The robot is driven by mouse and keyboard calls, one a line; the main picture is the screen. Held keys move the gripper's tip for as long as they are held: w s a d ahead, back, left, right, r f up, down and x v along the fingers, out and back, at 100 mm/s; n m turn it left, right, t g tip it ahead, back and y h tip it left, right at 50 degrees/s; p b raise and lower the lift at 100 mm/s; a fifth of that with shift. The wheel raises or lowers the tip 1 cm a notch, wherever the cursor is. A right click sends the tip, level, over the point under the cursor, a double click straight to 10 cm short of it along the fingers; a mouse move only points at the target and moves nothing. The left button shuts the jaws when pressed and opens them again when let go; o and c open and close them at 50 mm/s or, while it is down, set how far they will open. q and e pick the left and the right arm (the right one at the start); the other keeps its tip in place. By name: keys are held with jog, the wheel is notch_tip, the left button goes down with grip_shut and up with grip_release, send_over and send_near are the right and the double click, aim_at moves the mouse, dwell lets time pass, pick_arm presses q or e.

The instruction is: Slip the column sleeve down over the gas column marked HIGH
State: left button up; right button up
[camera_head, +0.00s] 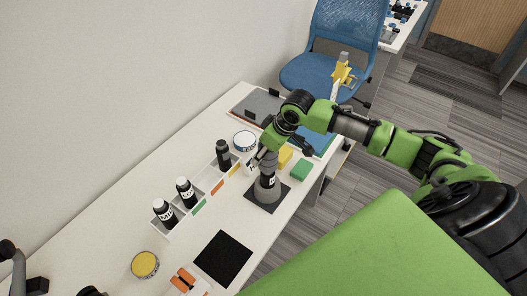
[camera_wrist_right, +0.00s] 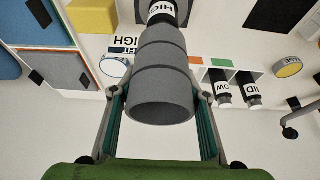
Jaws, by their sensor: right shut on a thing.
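The gas column marked HIGH (camera_head: 270,182) stands upright on a black square mat (camera_head: 278,201); its white label also shows in the right wrist view (camera_wrist_right: 163,9). My right gripper (camera_head: 267,154) is above it, with its fingers shut on the grey stepped column sleeve (camera_wrist_right: 163,80). The sleeve is in line with the column, with the label showing just past its far end. How far the sleeve's lower end sits over the column top cannot be told.
A white rack (camera_head: 205,203) holds a LOW bottle (camera_head: 186,192), a MID bottle (camera_head: 165,213) and a dark bottle (camera_head: 222,154). A green block (camera_head: 300,170) and a yellow block (camera_head: 285,158) are close behind. A black square (camera_head: 223,258) and yellow-lidded tin (camera_head: 145,264) lie nearer.

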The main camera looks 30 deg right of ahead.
dwell(0.4)
jog(key=shift+p, duration=0.5)
dwell(0.5)
jog(key=shift+p, duration=0.45)
dwell(0.5)
notch_tip(320, 180, down, 10)
jog(key=b, duration=0.4)
dwell(3.5)
jog(key=o, duration=1.1)
jog(key=shift+o, duration=0.2)
